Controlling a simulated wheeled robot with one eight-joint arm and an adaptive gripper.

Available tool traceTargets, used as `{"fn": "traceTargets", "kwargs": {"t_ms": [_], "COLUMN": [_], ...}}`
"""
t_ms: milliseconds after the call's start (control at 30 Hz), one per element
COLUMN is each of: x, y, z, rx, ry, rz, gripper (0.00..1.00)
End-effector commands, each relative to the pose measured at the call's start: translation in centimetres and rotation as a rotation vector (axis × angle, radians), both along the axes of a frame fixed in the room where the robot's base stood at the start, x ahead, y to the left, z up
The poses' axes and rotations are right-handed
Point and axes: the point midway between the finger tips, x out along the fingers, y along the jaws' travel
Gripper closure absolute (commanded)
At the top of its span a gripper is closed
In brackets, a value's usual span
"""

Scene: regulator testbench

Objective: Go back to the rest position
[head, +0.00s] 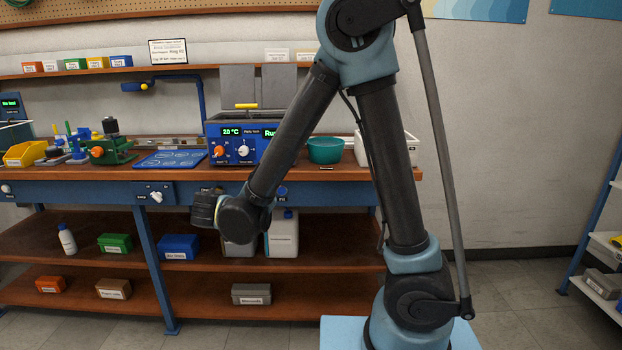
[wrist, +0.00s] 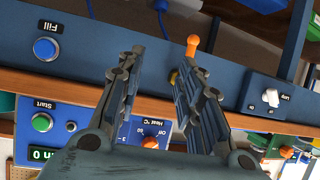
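My gripper (wrist: 158,65) shows in the wrist view with its two fingers apart and nothing held between them. The fingers point at the blue front panel of the bench (wrist: 85,65). A small orange-tipped lever (wrist: 192,45) shows just beyond the right finger, with a brass part partly hidden by that finger. In the head view my arm is bent down in front of the bench (head: 75,188). The fingers are mostly hidden there behind the dark wrist.
A blue bath unit (head: 240,140) reading 20 °C stands on the bench, beside a teal bowl (head: 325,150). The Fill button (wrist: 45,48) and lamp switch (wrist: 263,97) are on the front panel. Shelves with bins lie below. Floor at right is clear up to a rack (head: 603,285).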

Motion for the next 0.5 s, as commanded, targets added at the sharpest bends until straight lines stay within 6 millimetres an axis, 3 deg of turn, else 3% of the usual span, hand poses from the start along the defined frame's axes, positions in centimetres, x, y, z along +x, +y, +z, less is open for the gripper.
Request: {"fn": "traceTargets", "kwargs": {"t_ms": [33,200,500], "x": [1.4,4.6,6.8], "y": [-2.2,-9.3,-21.7], "z": [0.4,1.3,2.1], "rx": [-0.022,-0.103,-0.210], "ry": [0.020,0.104,0.270], "rz": [-0.029,-0.101,-0.200], "gripper": [0.66,0.66,0.66]}}
